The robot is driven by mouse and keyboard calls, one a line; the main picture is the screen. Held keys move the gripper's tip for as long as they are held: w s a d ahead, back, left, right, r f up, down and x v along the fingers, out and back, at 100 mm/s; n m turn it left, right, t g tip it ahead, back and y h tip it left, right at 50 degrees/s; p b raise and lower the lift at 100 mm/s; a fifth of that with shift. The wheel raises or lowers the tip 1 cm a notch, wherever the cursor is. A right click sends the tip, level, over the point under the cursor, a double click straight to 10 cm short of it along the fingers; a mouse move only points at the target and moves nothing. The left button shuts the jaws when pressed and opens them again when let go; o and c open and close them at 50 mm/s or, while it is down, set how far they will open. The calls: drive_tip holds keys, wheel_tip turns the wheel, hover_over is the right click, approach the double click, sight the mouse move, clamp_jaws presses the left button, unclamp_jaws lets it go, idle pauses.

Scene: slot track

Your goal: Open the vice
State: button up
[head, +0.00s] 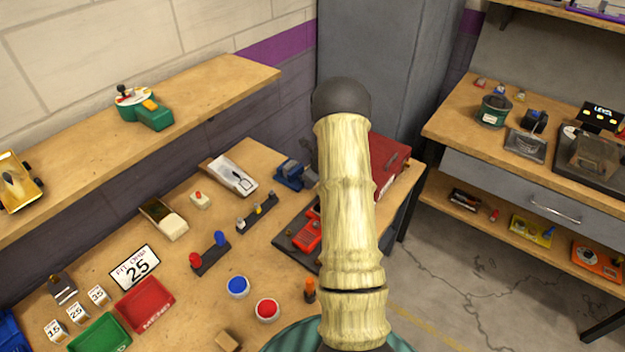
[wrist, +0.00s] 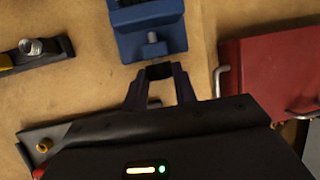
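The blue vice (head: 293,175) sits on the wooden workbench, left of my arm in the head view. In the wrist view its blue body (wrist: 148,28) is at the top, with a grey screw end (wrist: 153,48) pointing down the picture. My gripper (wrist: 160,70) is just below that screw end, with a small strip of bench showing between them. A dark block fills the space between the fingertips. I cannot tell whether it is the finger pads or something else. The gripper is hidden behind my arm in the head view.
A red toolbox (wrist: 268,85) with metal handles stands right of my gripper. A black track piece (wrist: 35,55) with a silver knob lies to the left. The bench (head: 185,275) also carries trays, buttons and signs. A grey cabinet (head: 375,60) stands behind.

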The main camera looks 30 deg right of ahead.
drive_tip(key=shift+f+h+b, duration=0.2)
drive_tip(key=shift+h+b, duration=0.1)
drive_tip(key=shift+b, duration=0.6)
drive_tip(key=shift+f+h+b, duration=0.1)
drive_tip(key=shift+h+b, duration=0.2)
drive_tip(key=shift+b, duration=0.7)
drive_tip(key=shift+a+t+h+b, duration=0.1)
drive_tip(key=shift+t+h+b, duration=0.25)
drive_tip(key=shift+b, duration=0.6)
drive_tip(key=shift+n+h+b, duration=0.25)
drive_tip(key=shift+n+b, duration=0.05)
drive_tip(key=shift+b, duration=0.6)
drive_tip(key=shift+s+a+r+t+b, duration=0.1)
drive_tip(key=shift+r+t+b, duration=0.15)
drive_tip(key=shift+b, duration=0.1)
drive_tip(key=o, duration=1)
drive_tip(key=shift+c, duration=0.2)
